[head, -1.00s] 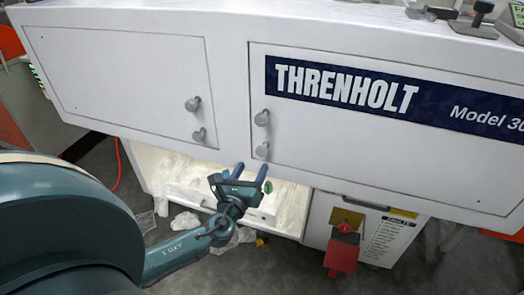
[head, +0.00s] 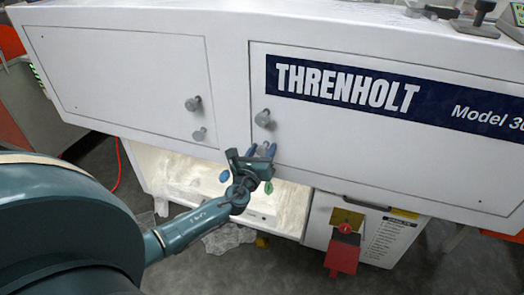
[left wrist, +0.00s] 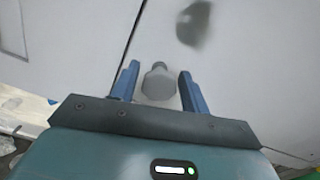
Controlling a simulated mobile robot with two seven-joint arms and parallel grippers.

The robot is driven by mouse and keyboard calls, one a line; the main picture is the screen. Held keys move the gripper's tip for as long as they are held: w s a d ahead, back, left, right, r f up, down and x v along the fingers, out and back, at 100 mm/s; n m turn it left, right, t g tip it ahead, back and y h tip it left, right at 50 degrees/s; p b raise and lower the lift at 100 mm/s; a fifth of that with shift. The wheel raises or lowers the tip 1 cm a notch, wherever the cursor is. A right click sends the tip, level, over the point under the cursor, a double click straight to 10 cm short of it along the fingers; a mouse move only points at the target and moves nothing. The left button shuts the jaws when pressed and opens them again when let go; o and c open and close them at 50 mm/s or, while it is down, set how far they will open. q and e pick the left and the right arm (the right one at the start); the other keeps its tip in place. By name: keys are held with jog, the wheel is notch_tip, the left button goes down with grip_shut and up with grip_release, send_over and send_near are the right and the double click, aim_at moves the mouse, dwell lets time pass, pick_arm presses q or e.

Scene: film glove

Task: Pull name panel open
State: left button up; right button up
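The name panel (head: 400,150) is the white door with the blue THRENHOLT label (head: 345,82) on the right of the machine. It looks closed. Two grey knobs sit one above the other near its left edge; the upper knob (head: 262,118) shows clearly. My left gripper (head: 261,151) is at the lower knob, which it partly hides in the head view. In the left wrist view the lower knob (left wrist: 159,82) stands between the two open blue fingers (left wrist: 158,85), with a gap on each side. My right gripper is not in view.
A second white panel (head: 120,85) with two knobs is on the left. Below is an open lit bay (head: 185,180) with clear plastic scraps on the floor. A red switch or lock (head: 342,253) hangs at lower right, and a red cable (head: 118,165) lies at left.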

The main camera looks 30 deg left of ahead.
pick_arm(q)
grip_shut()
dwell(0.3)
